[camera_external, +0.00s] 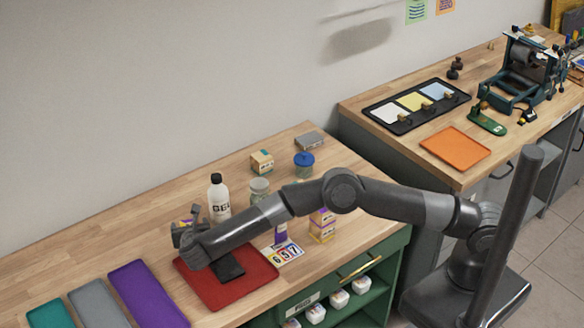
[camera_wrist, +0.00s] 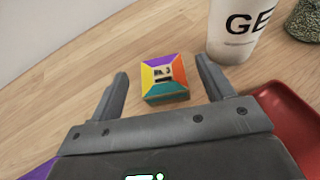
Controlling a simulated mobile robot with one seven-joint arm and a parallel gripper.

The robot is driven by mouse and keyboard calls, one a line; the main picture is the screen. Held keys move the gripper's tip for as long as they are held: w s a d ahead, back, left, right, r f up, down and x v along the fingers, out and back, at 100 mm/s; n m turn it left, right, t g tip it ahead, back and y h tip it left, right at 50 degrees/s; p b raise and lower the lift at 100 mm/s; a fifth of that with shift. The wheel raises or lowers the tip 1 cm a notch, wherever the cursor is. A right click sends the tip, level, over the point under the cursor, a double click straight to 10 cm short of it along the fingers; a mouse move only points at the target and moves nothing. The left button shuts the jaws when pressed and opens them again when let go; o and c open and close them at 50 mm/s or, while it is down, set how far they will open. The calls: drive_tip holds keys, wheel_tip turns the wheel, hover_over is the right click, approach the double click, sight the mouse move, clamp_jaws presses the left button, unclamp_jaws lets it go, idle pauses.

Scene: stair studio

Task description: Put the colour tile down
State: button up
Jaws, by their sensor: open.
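The colour tile (camera_wrist: 165,78) is a small block with purple, yellow, orange and teal wedges on top and a dark printed label. In the wrist view it appears to rest on the bare wooden bench (camera_wrist: 70,75), between and slightly beyond my fingertips. My gripper (camera_wrist: 163,72) is open, with a visible gap on each side of the tile. In the external view my gripper (camera_external: 186,230) is low, left of the white bottle, by the back-left edge of the red tray (camera_external: 212,292). The tile is mostly hidden there by my gripper; only bits of colour show.
A white bottle (camera_external: 219,200) stands close to the right of the tile, with a glass jar (camera_external: 259,190) beyond it. Purple (camera_external: 148,293), grey (camera_external: 98,303) and teal (camera_external: 50,315) mats lie at left. Bare wood is free behind and left of the tile.

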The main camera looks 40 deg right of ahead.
drive_tip(key=v, duration=0.8)
drive_tip(key=shift+s+a+r, duration=0.15)
drive_tip(key=shift+s+r, duration=0.05)
drive_tip(key=shift+s, duration=0.15)
